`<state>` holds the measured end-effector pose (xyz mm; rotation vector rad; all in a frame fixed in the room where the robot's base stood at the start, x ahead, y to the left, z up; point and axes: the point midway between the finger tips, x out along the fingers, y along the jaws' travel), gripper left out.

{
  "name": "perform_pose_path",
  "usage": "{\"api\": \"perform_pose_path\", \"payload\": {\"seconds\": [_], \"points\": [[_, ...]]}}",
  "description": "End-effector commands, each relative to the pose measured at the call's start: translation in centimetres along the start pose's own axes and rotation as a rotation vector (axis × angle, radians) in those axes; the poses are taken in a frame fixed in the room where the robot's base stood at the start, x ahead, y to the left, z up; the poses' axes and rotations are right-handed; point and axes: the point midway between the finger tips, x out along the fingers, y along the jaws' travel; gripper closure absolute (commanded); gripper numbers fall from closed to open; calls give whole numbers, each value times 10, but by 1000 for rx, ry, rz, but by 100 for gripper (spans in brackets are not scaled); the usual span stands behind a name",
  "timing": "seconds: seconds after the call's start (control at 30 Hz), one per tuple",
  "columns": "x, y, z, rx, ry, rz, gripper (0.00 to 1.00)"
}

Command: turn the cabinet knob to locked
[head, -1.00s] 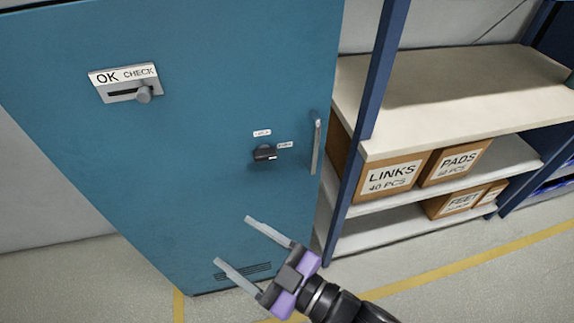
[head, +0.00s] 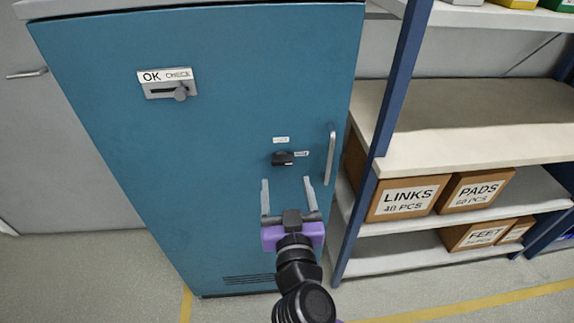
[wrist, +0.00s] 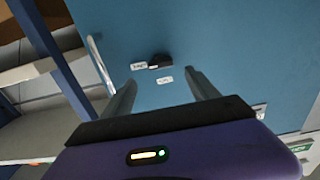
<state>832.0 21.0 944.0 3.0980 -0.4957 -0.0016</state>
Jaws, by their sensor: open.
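The blue cabinet (head: 130,140) stands ahead of me with its door shut. Its black knob (head: 283,159) sits right of the door's middle, its bar lying roughly level. One small white label is above the knob and one is at its right; their words are too small to read. My gripper (head: 287,182) is open and empty just below the knob, its fingers pointing at the door and not around the knob. In the wrist view the knob (wrist: 160,60) shows beyond and between the fingertips (wrist: 160,82), with the labels beside it.
A vertical door handle (head: 330,155) is right of the knob. A slider plate (head: 167,84) marked OK and CHECK is at the upper left. A shelf rack (head: 385,100) with cardboard boxes (head: 405,198) stands close on the right. The floor in front is clear.

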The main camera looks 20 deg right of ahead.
Motion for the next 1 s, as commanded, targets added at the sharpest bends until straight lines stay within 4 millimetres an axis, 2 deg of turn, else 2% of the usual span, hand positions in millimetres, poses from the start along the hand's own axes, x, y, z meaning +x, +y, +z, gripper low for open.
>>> {"api": "perform_pose_path", "payload": {"seconds": [0.17, 0.5, 0.67, 0.93, 1.0], "points": [[18, 0, -3, 6, 1, 0, 31], [66, 0, -2, 5, 0, -1, 31], [76, 0, -1, 5, 0, -2, 31], [77, -1, 0, 5, 0, -3, 31], [77, -1, 0, 5, 0, -3, 45]]}}
